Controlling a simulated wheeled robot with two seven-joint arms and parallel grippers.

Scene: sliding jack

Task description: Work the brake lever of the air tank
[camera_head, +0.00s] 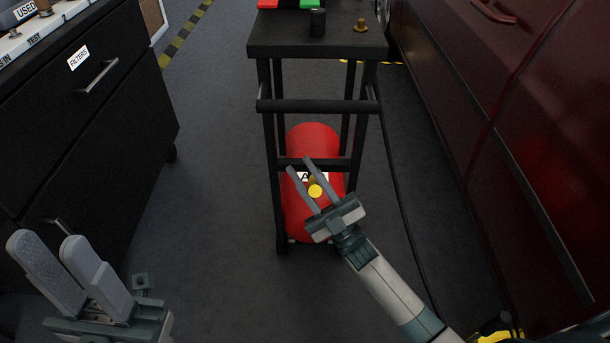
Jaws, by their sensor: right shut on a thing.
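The air tank (309,137) is a red cylinder lying inside the lower part of a black stand. Its white label is partly hidden by my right gripper. The brake lever shows as a round yellow knob (315,191) at the tank's near end. My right gripper (300,166) reaches in from the lower right, with one finger on either side of the lever, shut on it. The lever's stem is mostly hidden. My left gripper (49,241) is at the lower left, open and empty, far from the tank.
The black stand (270,105) has legs and crossbars around the tank, with small items on its top. A black drawer cabinet (95,125) stands at left and a dark red vehicle (510,110) at right. The grey floor (215,150) between cabinet and stand is clear.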

